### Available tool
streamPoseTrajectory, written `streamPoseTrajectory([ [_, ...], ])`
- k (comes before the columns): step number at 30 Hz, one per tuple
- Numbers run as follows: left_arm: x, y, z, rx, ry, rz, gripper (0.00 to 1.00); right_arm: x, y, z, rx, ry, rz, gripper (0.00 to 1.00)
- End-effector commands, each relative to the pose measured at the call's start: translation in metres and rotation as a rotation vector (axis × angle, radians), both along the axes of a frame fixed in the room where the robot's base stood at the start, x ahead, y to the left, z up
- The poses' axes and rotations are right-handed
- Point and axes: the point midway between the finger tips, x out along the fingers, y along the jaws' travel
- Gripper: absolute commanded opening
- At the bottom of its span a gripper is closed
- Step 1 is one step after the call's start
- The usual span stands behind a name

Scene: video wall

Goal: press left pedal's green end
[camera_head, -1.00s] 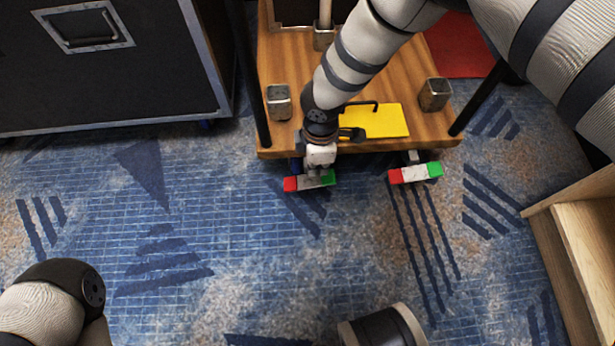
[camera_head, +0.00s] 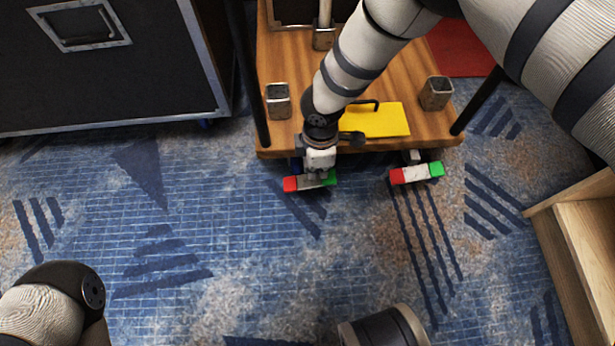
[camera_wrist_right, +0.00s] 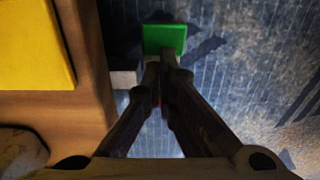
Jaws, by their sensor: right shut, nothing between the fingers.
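The left pedal has a red end (camera_head: 290,184) at its left, a grey middle (camera_head: 309,182), and a green end (camera_head: 331,179) at its right. It sits low at the front edge of the wooden platform. My right gripper (camera_head: 318,172) is over this pedal, and its arm hides part of the area behind. In the right wrist view my right gripper (camera_wrist_right: 162,62) is shut and empty. Its fingertips overlap the near edge of the green end (camera_wrist_right: 164,38); I cannot tell whether they touch it. My left gripper is out of view.
The right pedal (camera_head: 414,173) has a red left end and a green right end. A yellow block (camera_head: 382,121) and metal sockets (camera_head: 436,93) are on the wooden platform (camera_head: 285,56). A black case (camera_head: 110,75) stands left, wooden furniture (camera_head: 565,240) right. Carpet in front is largely clear.

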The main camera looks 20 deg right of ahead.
Motion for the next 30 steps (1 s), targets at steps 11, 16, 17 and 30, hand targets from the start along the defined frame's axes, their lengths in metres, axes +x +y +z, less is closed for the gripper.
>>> streamPoseTrajectory([
  [11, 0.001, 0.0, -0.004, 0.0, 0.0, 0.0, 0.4, 0.0, 0.0, -0.006, 0.0, 0.0, 0.0, 0.0],
  [16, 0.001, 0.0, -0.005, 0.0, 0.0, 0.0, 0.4, 0.0, 0.0, -0.009, 0.0, 0.0, 0.001, 0.0],
  [17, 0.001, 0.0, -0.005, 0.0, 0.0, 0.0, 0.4, 0.0, 0.0, -0.009, 0.0, 0.0, 0.001, 0.0],
  [30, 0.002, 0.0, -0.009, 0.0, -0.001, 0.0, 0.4, 0.0, 0.0, -0.015, 0.001, -0.001, 0.001, 0.0],
])
